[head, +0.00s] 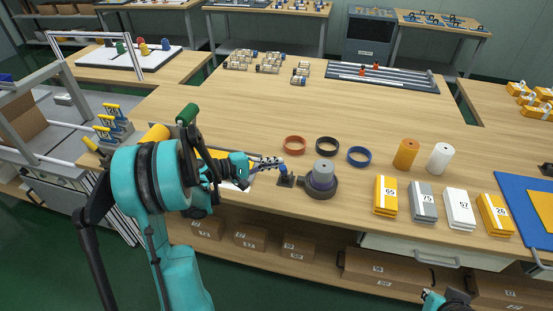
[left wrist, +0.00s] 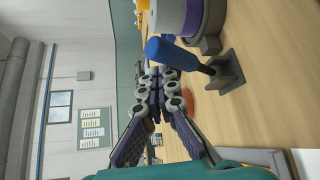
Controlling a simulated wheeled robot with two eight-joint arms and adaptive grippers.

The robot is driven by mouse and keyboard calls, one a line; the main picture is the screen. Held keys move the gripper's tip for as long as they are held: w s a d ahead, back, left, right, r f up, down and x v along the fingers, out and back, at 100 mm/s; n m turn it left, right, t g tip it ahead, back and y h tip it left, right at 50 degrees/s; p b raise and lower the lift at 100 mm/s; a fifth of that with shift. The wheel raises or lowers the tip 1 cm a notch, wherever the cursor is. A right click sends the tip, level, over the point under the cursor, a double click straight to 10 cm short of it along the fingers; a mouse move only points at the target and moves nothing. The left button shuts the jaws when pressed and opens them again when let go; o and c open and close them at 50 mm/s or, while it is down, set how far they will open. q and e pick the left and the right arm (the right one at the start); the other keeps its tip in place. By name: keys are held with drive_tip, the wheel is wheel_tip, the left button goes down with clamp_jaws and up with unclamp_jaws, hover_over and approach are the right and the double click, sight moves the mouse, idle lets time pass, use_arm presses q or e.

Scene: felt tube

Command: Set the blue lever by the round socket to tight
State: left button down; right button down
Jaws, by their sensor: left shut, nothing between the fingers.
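The blue lever (head: 283,169) stands on a small dark base (head: 286,181) just left of the round socket (head: 322,187), which holds a grey cylinder (head: 323,167). In the left wrist view the lever's thick blue handle (left wrist: 172,53) leans out from its dark base (left wrist: 228,72), with part of the socket (left wrist: 212,22) beside it. My left gripper (head: 277,163) is shut and empty, its fingertips (left wrist: 162,76) close to the handle. Whether they touch it I cannot tell. Only a small piece of my right arm shows at the bottom right of the head view.
Orange (head: 294,145), black (head: 327,146) and blue (head: 359,156) rings lie behind the socket. An orange roll (head: 405,154), a white roll (head: 440,158) and several numbered boxes (head: 385,195) stand to the right. The table's middle (head: 300,110) is clear.

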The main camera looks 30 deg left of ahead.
use_arm(q)
drive_tip(key=shift+s+d+f+b, duration=0.3)
drive_tip(key=shift+s+f+b, duration=0.2)
drive_tip(key=shift+s+f, duration=0.3)
use_arm(e)
drive_tip(key=shift+w+f, duration=0.15)
drive_tip(key=shift+f, duration=0.5)
use_arm(q)
drive_tip(key=shift+s, duration=0.15)
drive_tip(key=shift+r, duration=0.15)
